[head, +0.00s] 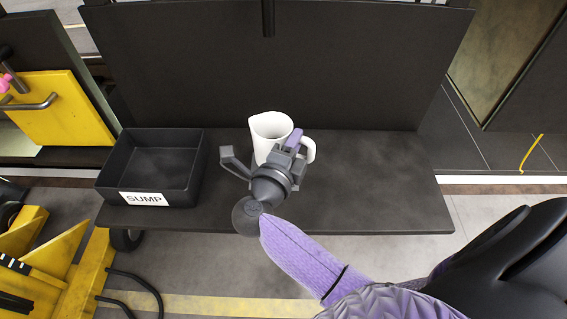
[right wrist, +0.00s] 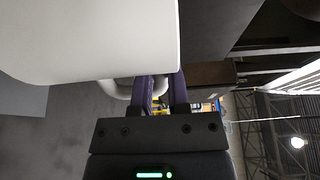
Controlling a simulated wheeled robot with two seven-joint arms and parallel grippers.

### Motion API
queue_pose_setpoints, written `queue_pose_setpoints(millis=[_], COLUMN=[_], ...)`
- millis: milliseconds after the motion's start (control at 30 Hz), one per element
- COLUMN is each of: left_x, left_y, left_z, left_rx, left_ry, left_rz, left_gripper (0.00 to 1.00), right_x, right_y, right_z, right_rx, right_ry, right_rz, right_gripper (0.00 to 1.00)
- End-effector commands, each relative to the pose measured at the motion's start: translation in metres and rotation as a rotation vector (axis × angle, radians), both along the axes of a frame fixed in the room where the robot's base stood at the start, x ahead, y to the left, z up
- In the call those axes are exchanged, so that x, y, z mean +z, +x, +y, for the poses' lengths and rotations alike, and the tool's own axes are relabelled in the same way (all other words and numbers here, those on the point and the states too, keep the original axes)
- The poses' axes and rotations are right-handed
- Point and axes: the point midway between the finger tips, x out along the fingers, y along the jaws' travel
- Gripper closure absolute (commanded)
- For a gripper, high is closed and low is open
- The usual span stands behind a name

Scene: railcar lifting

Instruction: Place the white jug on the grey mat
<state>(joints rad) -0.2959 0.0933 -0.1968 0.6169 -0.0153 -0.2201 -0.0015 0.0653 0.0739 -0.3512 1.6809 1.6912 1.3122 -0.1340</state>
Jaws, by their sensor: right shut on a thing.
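The white jug (head: 268,133) stands upright over the dark tabletop, its open mouth facing up and its handle on the right. Whether its base touches the top is hidden behind my gripper. My right gripper (head: 294,143) is shut on the jug's handle, with purple fingers. In the right wrist view the jug's white body (right wrist: 100,38) fills the upper left, and its handle (right wrist: 120,90) runs to the fingers of my right gripper (right wrist: 161,90). I cannot make out a separate grey mat. My left gripper is not in view.
A black open tray labelled SUMP (head: 150,198) sits on the tabletop (head: 385,190) left of the jug. A tall dark panel (head: 340,70) rises behind. The tabletop to the right is clear. Yellow equipment (head: 65,110) stands at the left.

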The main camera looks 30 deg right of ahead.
Motion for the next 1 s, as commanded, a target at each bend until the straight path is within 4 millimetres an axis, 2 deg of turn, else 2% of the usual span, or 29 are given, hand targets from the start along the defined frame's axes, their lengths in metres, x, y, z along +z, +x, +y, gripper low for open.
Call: queue_pose_setpoints(millis=[100, 200, 533, 567, 700, 733, 1000], left_x=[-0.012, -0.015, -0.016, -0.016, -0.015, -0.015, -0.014], left_y=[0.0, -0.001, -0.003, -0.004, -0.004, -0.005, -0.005], left_z=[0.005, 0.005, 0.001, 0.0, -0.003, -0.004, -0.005], left_rx=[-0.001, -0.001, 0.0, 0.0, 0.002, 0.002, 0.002], left_ry=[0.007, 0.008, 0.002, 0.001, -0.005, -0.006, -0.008], left_rz=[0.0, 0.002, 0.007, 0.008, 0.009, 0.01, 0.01], left_gripper=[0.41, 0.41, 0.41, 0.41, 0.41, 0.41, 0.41], right_x=[-0.029, -0.04, -0.042, -0.042, -0.041, -0.041, -0.039], right_y=[0.0, 0.0, 0.0, 0.0, 0.0, 0.0, 0.0], right_z=[0.0, 0.0, 0.0, 0.0, 0.0, 0.0, 0.0], right_rx=[0.0, 0.0, -0.001, -0.001, -0.001, -0.001, -0.001], right_ry=[-0.004, -0.002, 0.0, 0.0, 0.0, 0.0, -0.001], right_rz=[0.003, 0.001, 0.0, 0.0, 0.0, 0.0, -0.001], right_gripper=[1.0, 1.0, 1.0, 0.78, 0.48, 0.45, 0.45])
